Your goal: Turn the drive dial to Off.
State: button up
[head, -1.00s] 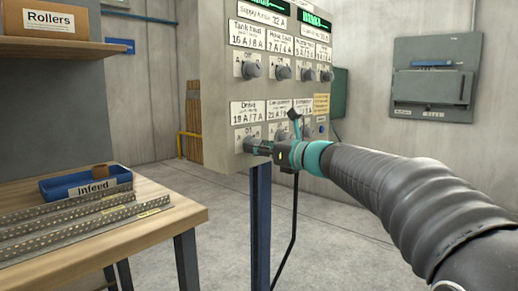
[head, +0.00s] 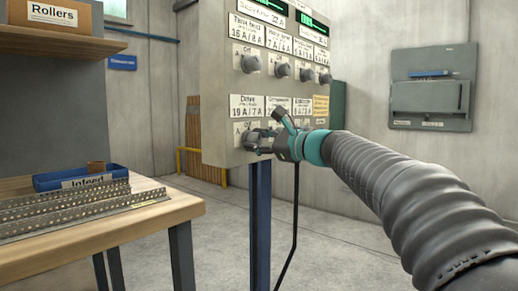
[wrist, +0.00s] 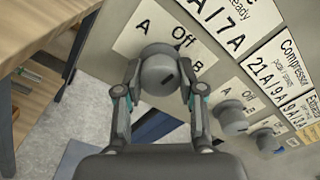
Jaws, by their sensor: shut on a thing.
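The drive dial (wrist: 158,70) is a grey round knob on a plate marked A, Off and B, below the Drive label (head: 252,105). My gripper (wrist: 160,90) is shut on the dial, with one finger on each side of it in the wrist view. A short dark mark shows on the right part of the dial's face, off the line to the Off word at the top; I cannot tell which setting it marks. In the head view my gripper (head: 256,141) is at the lower left of the panel and partly hides the dial.
The grey control panel (head: 222,80) carries several other dials; a compressor dial (wrist: 229,115) sits just right of my gripper. A wooden bench (head: 150,213) with a blue Infeed bin (head: 55,180) and metal strips stands at left. A grey wall box (head: 432,88) hangs at right.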

jog(key=shift+a+n, duration=0.1)
jog(key=shift+n, duration=0.4)
jog(key=o, duration=1.1)
jog(key=shift+a, duration=0.1)
jog(key=shift+o, duration=0.2)
jog(key=v, duration=1.2)
